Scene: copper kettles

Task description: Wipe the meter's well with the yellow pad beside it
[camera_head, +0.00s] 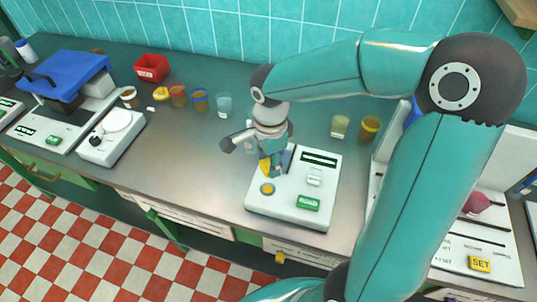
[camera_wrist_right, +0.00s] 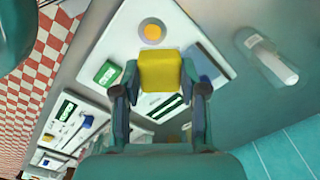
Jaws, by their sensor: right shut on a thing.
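The meter (camera_head: 322,190) is a white box with a dark display, a green-labelled button and a round well (camera_head: 267,188) at its front left. The well looks yellow-orange inside and also shows in the right wrist view (camera_wrist_right: 152,32). My right gripper (camera_head: 270,166) is above the meter, pointing down, just behind the well. It is shut on the yellow pad (camera_wrist_right: 160,71), which sits between both fingers. In the head view the pad (camera_head: 264,166) is partly hidden by the fingers. In the wrist view the pad and the well appear apart. My left gripper is not in view.
Several small jars, including a clear one (camera_head: 224,104), and a red bin (camera_head: 151,68) stand toward the back left. A white scale (camera_head: 111,137) is at left. A capped bottle (camera_wrist_right: 268,56) stands beside the meter. Another device (camera_head: 479,264) is at right. Bare counter lies left of the meter.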

